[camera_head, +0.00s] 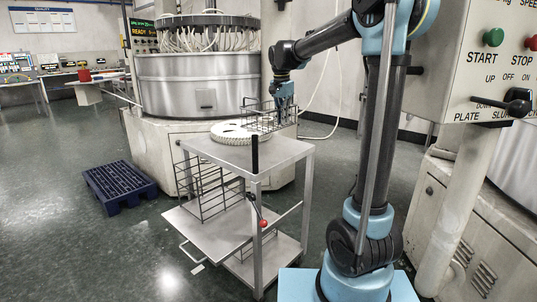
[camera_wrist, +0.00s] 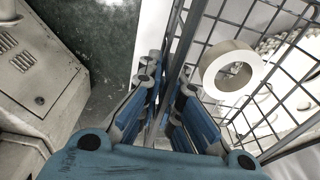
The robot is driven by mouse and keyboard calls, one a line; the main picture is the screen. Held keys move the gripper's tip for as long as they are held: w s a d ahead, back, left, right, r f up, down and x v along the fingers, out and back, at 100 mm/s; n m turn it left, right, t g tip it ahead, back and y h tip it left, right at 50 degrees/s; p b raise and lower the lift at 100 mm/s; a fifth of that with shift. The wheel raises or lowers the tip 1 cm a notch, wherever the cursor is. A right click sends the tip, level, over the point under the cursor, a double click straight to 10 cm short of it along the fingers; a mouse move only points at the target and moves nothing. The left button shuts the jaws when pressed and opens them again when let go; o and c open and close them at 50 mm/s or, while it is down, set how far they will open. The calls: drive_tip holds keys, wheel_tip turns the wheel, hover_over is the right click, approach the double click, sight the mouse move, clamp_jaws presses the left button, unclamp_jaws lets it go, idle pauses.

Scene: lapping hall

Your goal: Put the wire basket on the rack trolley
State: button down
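The wire basket (camera_head: 262,116) is at the back of the steel trolley's top (camera_head: 268,154). I cannot tell whether it rests there or hangs just above. My gripper (camera_head: 286,98) points down at the basket's right end. In the wrist view, my gripper (camera_wrist: 163,100) has its blue fingers on both sides of the basket's wire wall (camera_wrist: 212,22) and looks shut on it. A pale ring (camera_wrist: 215,80) shows behind the mesh. The trolley has wire racks (camera_head: 208,190) on its lower level, and a white toothed disc (camera_head: 230,132) lies on its top.
A lower tray (camera_head: 205,232) with a handle juts out to the left of the trolley. A dark blue pallet (camera_head: 120,186) lies on the floor at left. A large round machine (camera_head: 195,82) stands behind. A control panel (camera_head: 490,60) is at right. The floor at front left is clear.

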drive_tip(key=shift+f, duration=6)
drive_tip(key=c, duration=1.8)
unclamp_jaws()
